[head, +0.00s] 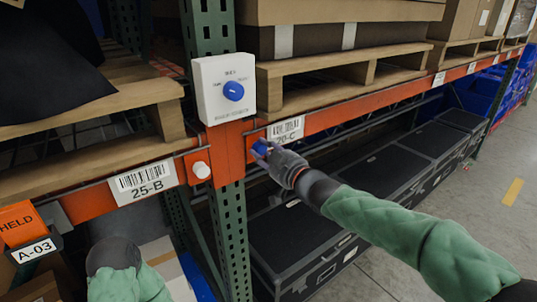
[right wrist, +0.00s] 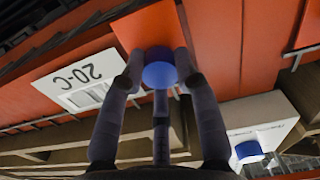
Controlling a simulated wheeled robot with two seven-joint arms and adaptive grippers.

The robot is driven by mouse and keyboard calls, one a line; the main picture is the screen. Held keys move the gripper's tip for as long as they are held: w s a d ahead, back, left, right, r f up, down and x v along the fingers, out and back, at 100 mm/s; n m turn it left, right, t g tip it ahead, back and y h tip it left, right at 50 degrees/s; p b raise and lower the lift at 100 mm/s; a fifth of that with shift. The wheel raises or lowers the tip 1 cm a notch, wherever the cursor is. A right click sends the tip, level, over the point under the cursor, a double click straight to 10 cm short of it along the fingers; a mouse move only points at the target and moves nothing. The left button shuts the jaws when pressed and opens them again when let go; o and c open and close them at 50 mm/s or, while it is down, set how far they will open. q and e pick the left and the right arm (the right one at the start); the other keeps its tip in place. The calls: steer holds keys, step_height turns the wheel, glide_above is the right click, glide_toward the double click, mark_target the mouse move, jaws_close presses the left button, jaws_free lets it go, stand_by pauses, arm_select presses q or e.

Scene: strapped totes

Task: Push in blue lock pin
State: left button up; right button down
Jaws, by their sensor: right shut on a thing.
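The blue lock pin (head: 260,147) is at the orange bracket of the beam, just left of the 20-C label (head: 286,129). My right gripper (head: 266,150) reaches in from the right and is shut on the pin. In the right wrist view its fingers close on both sides of the round blue pin head (right wrist: 159,74), in front of an orange plate (right wrist: 150,28). How deep the pin sits is hard to tell. My left arm shows at the bottom left, but its gripper fingers do not show.
A white box (head: 208,78) with a blue knob (head: 233,91) is mounted on the green upright (head: 228,215), above and left of the pin. A white pin (head: 201,169) sits beside the 25-B label (head: 143,180). Wooden pallets (head: 345,80) rest above; black cases (head: 385,175) stand below.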

steer(key=shift+r, duration=0.25)
steer(key=c, duration=1)
jaws_free()
steer(key=shift+o, duration=0.5)
steer(key=shift+w+a+f, duration=0.15)
steer(key=shift+w, duration=0.05)
steer(key=shift+s, duration=0.1)
steer(key=v, duration=1.2)
